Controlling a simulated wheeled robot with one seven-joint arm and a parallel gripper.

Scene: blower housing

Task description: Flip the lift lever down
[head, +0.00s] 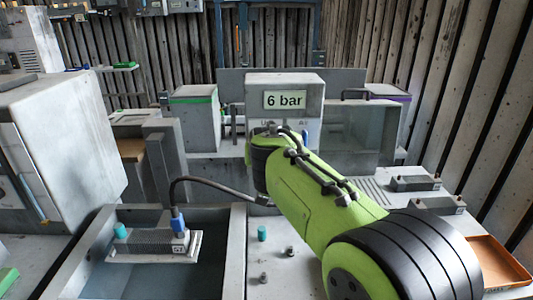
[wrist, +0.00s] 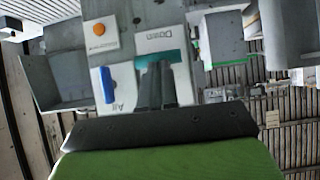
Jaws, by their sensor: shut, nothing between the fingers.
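The lift lever looks to be the teal bar (wrist: 174,56) on the face of a grey control box (wrist: 122,65) in the wrist view. A label that seems to read "Down" sits beside it, upside down in that picture. My gripper (wrist: 157,66) is shut and empty. Its dark fingertips overlap the teal bar; I cannot tell whether they touch it. The same box (head: 314,88), with a "6 bar" display, stands at the back centre in the head view. My green arm hides the lever and my gripper there.
A blue handle (wrist: 106,84) with an "Air" label and an orange button (wrist: 99,29) are on the same box face. A connector block (head: 155,240) with a cable sits in a tray at lower left. A glass-sided enclosure (head: 362,130) stands right of the box.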

